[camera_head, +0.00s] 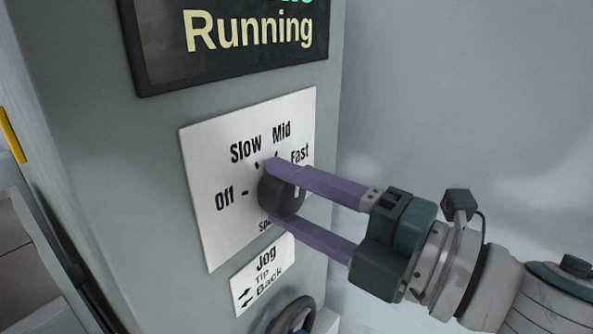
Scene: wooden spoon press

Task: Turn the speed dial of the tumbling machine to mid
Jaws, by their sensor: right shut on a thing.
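The speed dial (281,197) is a dark round knob on a white label plate (215,235) marked Off, Slow, Mid and Fast. My right gripper (275,193) comes in from the right and is shut on the dial, one purple finger above it and one below. A small white mark shows on the right side of the knob between the fingers; I cannot tell for sure which setting the dial points at. The upper finger partly covers the tick marks near Mid and Fast. My left gripper is not in view.
A dark display (235,45) above the plate reads "Running". Below the dial is a small Jog label (265,275) and another dark round control (293,314) at the bottom edge. The grey cabinet's (150,150) right edge is close by; a plain pale wall lies beyond.

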